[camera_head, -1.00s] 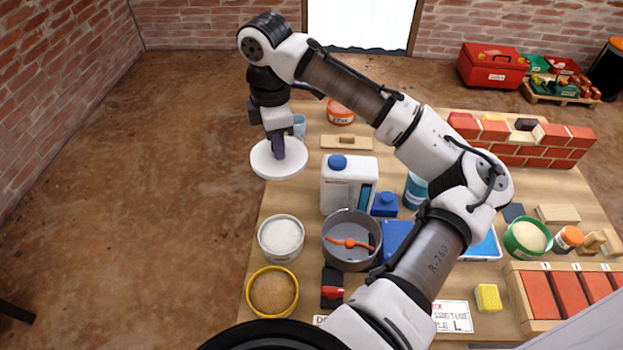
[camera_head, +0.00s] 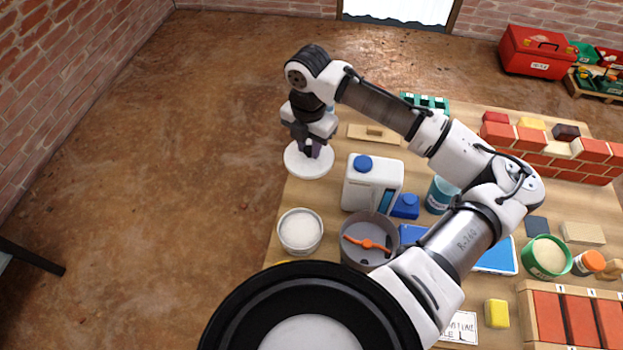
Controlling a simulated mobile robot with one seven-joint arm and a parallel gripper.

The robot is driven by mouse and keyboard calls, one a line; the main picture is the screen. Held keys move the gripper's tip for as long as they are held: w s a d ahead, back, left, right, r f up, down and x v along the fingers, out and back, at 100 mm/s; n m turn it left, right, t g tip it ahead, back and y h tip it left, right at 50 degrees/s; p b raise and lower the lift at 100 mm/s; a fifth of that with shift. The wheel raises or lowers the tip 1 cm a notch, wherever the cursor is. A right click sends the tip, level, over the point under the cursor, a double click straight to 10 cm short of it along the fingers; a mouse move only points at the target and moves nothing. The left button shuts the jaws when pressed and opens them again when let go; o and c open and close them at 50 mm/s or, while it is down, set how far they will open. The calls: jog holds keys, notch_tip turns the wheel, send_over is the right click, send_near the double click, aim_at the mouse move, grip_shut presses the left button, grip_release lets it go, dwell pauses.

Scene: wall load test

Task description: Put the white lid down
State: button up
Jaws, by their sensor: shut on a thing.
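The white lid (camera_head: 300,168) is a flat round disc at the left edge of the table, beyond and left of the white jug. My gripper (camera_head: 312,149) points down over it and is shut on it, at its middle. The fingertips are partly hidden by the wrist. The lid looks roughly level, and part of its left side reaches past the table edge. I cannot tell whether its underside touches the tabletop.
A white jug with a blue cap (camera_head: 370,188) stands just right of the lid. A white-filled tub (camera_head: 300,232) and a grey bucket (camera_head: 368,255) stand nearer. A wooden float (camera_head: 375,134) lies behind. Bare tabletop (camera_head: 310,195) shows between lid and tub.

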notch_tip(320, 180, down, 14)
jog(key=shift+f+p, duration=0.15)
jog(key=shift+p, duration=0.4)
jog(key=shift+f, duration=0.1)
jog(key=o, duration=1)
notch_tip(320, 180, up, 12)
jog(key=shift+r+b, duration=0.15)
jog(key=shift+b, duration=0.35)
